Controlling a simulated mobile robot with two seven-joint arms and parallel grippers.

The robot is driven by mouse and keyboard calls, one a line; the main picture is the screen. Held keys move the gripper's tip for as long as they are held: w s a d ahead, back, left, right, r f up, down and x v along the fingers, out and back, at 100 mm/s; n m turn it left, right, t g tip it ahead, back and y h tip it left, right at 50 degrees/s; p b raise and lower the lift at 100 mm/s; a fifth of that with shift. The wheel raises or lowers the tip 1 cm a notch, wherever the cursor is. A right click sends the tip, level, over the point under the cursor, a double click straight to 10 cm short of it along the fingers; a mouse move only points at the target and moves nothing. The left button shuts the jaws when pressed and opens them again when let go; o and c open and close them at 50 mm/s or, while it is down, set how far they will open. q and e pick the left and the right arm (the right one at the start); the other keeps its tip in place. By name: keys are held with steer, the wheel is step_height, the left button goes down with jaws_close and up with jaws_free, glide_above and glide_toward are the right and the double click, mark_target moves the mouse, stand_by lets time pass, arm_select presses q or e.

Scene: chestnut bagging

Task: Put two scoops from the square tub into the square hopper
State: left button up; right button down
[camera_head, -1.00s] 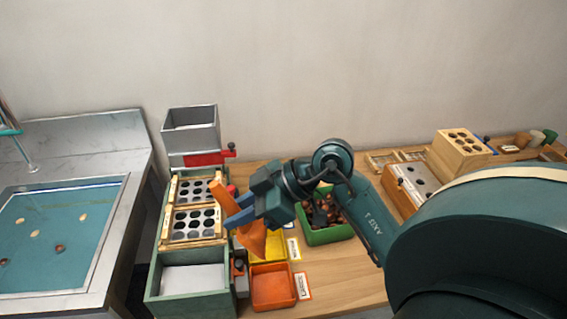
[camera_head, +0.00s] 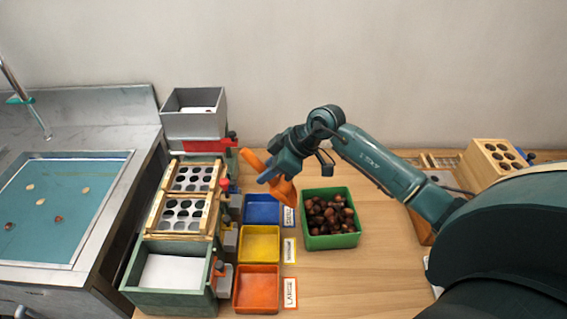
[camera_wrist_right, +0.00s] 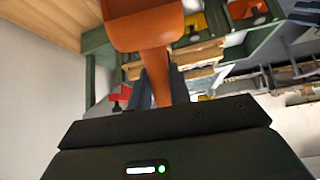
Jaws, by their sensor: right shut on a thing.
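The square tub (camera_head: 331,240) is green, stands on the wooden table and holds many brown chestnuts. The square hopper (camera_head: 194,124) is a grey open box at the back left, above the sorting rack; a small dark patch shows inside, too small to identify. My right gripper (camera_head: 268,174) is shut on the orange scoop (camera_head: 284,190), held in the air between the hopper and the tub, with its bowl toward the tub. The scoop (camera_wrist_right: 146,28) also shows in the right wrist view; its contents are hidden. My left gripper is not in view.
Blue (camera_head: 262,210), yellow (camera_head: 259,245) and orange (camera_head: 257,289) bins stand in a row left of the tub. The sorting rack (camera_head: 187,205) stands beside them, with a green box (camera_head: 132,276) in front.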

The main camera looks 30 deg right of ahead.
steer(key=w+d+f+m+h, duration=0.1)
steer(key=w+d+f, duration=0.2)
steer(key=d, duration=0.2)
steer(key=s+d+f+g+h, duration=0.1)
steer(key=f+h, duration=0.1)
steer(key=f, duration=0.1)
steer(key=s+d+f+g+h, duration=0.1)
steer(key=d+f+g+h, duration=0.1)
steer(key=f, duration=0.2)
steer(key=s+d+f+g+h, duration=0.1)
steer(key=s+d+f+g, duration=0.1)
steer(key=f, duration=0.1)
steer(key=shift+d+f+h, duration=0.15)
steer(key=shift+h, duration=0.25)
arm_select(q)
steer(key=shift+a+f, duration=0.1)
arm_select(e)
steer(key=shift+w+a+r+g+h, duration=0.35)
steer(key=shift+r+g+h, duration=0.25)
steer(key=shift+h, duration=0.2)
